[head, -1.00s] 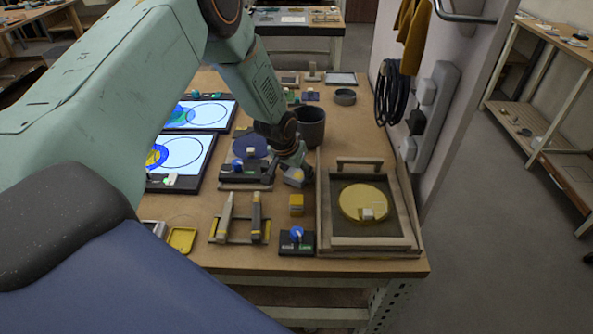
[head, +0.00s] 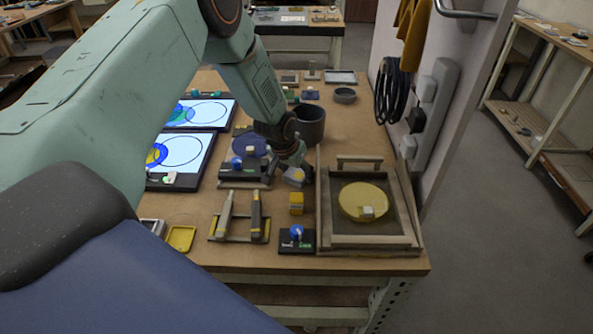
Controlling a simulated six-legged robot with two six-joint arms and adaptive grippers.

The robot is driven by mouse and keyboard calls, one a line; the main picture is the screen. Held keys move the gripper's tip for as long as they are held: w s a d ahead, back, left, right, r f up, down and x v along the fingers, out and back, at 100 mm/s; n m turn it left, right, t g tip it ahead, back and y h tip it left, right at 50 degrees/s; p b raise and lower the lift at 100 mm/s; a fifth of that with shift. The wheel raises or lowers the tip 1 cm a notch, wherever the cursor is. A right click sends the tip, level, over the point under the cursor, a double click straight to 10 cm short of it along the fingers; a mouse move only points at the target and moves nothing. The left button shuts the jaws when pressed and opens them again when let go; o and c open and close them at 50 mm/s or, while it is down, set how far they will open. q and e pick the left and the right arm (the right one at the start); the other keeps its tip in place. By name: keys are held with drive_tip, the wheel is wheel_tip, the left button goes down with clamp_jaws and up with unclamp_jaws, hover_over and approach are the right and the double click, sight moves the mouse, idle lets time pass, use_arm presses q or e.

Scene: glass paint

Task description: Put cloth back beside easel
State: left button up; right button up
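My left gripper (head: 298,166) reaches down over the middle of the workbench, left of the wooden frame. A small pale grey and yellow piece (head: 293,177), which may be the folded cloth, shows right at its fingertips. I cannot tell whether the fingers hold it or only stand beside it. The easel may be the wooden frame (head: 375,241) at the right front of the bench, with a yellow disc (head: 362,202) lying in it. A mustard cloth (head: 413,35) hangs on the wall at the upper right. My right gripper is not in view.
A yellow block (head: 297,198) and a black box with a blue knob (head: 296,241) stand just left of the frame. A tool rack (head: 240,239) is further left. A dark pot (head: 310,122) stands behind my gripper. Two lit screens (head: 181,160) lie at the left.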

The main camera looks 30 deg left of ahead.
use_arm(q)
drive_tip(key=o, duration=0.3)
drive_tip(key=shift+r, duration=0.2)
drive_tip(key=v, duration=0.7)
idle(0.7)
drive_tip(key=shift+x, duration=3.65)
